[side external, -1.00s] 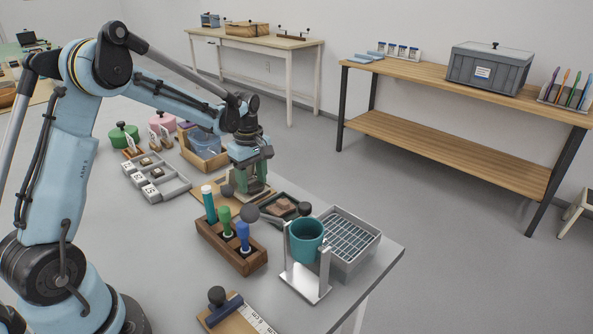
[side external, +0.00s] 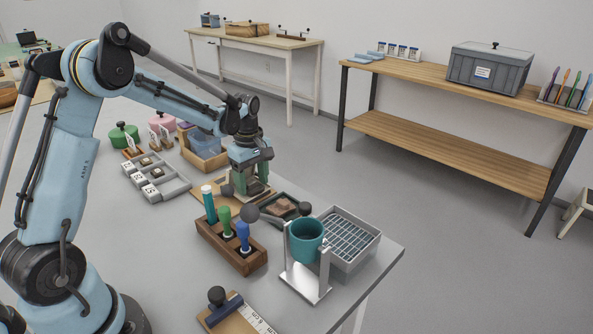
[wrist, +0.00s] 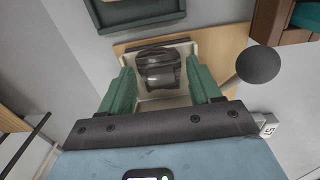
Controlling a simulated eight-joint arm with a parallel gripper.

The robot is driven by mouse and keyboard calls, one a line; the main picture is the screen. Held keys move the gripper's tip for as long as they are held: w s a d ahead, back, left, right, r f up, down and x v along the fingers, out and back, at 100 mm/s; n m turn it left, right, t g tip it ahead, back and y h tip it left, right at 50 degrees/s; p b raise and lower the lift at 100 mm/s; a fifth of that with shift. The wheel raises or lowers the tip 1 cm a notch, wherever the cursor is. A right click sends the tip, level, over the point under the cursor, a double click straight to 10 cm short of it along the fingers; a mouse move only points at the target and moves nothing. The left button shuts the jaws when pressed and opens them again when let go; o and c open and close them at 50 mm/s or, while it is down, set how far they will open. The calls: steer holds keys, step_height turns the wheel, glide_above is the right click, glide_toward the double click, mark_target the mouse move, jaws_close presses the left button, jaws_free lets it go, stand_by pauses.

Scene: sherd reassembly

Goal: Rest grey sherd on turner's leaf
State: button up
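My gripper (side external: 251,184) points down over a wooden board on the near table. In the wrist view its two green fingers (wrist: 160,82) are spread apart. A dark grey curved piece (wrist: 160,68), which looks like the grey sherd, lies between them in a pale square holder (wrist: 140,100). I see a gap between each finger and the piece. In the side view the fingers hide the piece. I cannot make out which thing is the turner's leaf.
A dark tray with brown pieces (side external: 284,206) lies right of my gripper. A wooden rack (side external: 232,248) with coloured-handled tools stands in front. A teal cup (side external: 306,240) on a metal stand and a grey grid basket (side external: 350,235) stand near the table's right edge.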

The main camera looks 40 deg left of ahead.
steer(key=shift+d+r, duration=0.3)
steer(key=shift+r, duration=0.55)
steer(key=shift+d+r, duration=0.25)
steer(key=shift+r, duration=0.6)
steer(key=shift+d+r, duration=0.3)
steer(key=shift+r, duration=0.55)
steer(key=shift+o, duration=0.2)
steer(key=o, duration=0.5)
steer(key=shift+f, duration=0.1)
steer(key=shift+a+f, duration=0.25)
steer(key=shift+f, duration=0.5)
steer(key=shift+a+f, duration=0.3)
steer(key=shift+f, duration=0.45)
steer(key=shift+a+f, duration=0.25)
steer(key=shift+f, duration=0.5)
steer(key=shift+r, duration=0.15)
